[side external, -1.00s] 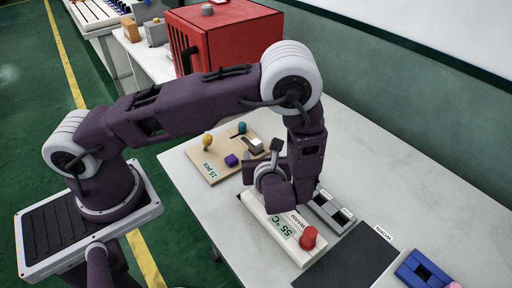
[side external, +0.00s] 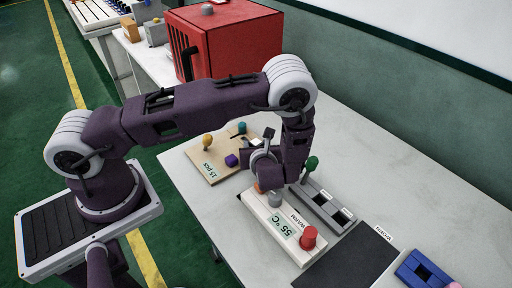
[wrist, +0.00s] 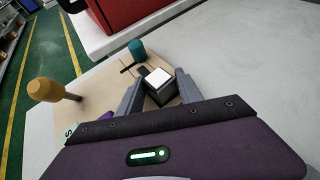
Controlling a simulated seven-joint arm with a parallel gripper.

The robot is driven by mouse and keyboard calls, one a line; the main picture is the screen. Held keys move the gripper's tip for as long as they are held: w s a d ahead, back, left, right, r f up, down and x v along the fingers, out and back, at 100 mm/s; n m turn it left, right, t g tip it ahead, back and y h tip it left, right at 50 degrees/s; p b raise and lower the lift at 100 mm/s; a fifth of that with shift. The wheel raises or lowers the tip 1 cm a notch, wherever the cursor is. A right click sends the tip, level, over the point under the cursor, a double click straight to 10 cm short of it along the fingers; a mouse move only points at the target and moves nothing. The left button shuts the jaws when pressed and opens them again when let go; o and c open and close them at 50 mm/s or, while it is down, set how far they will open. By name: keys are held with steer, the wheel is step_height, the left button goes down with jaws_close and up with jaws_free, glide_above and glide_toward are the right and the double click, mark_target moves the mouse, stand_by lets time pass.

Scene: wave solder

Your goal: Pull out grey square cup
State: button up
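The grey square cup (wrist: 160,95) has dark grey sides and a pale square top. It stands at the edge of the tan board (side external: 207,171) marked "15 pcs". In the side view the cup (side external: 256,143) is small and partly hidden by my gripper. My gripper (wrist: 160,76) is open in the wrist view, with one finger on each side of the cup. I cannot tell whether either finger touches it.
The board also bears a yellow-orange knob (side external: 207,140), a purple piece (side external: 231,160) and a teal cylinder (side external: 242,127). A white 55 °C warm block (side external: 293,244) with a red knob (side external: 308,237) is nearer. A red box (side external: 228,40) stands behind.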

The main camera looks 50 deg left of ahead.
mark_target(256, 144)
jaws_close()
steer(key=shift+r, duration=1.15)
steer(key=shift+r, duration=2.2)
